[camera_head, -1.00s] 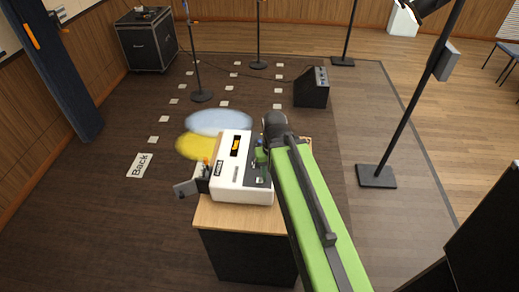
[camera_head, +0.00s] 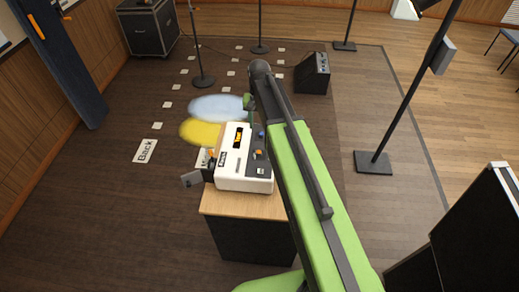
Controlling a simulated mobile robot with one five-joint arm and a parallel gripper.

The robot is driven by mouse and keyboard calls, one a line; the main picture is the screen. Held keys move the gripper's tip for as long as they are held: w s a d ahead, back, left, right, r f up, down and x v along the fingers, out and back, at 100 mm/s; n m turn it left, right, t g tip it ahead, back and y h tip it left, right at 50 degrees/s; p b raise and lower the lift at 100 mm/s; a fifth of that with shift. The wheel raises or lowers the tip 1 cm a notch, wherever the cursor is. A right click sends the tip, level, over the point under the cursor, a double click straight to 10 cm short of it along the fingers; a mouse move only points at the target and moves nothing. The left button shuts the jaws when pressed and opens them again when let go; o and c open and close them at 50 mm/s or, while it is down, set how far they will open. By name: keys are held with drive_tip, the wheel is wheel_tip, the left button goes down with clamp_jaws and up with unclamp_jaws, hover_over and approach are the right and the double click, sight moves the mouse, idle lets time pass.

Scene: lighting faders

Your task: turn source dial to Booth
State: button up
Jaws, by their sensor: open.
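The white control box (camera_head: 232,180) sits on a small wooden-topped stand. Its dark right-hand panel carries an orange knob (camera_head: 258,153) and a blue knob (camera_head: 261,134); the labels are too small to read, so I cannot tell which one is the source dial or where it points. An orange fader (camera_head: 239,136) sits in a dark slot on the box's left part. My gripper (camera_head: 248,103) is small in view beyond the box's far edge, apart from the knobs. It is open, with its fingertips hard to make out.
The stand's wooden top (camera_head: 245,206) has bare room in front of the box. A grey bracket-like piece (camera_head: 192,179) juts out at its left. A lamp stand (camera_head: 374,160) rises on the right; a floor speaker (camera_head: 312,74) stands behind.

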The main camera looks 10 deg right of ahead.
sight(259, 152)
wheel_tip(259, 152, down, 17)
drive_tip(key=b, duration=1.6)
drive_tip(key=shift+r, duration=0.2)
clamp_jaws()
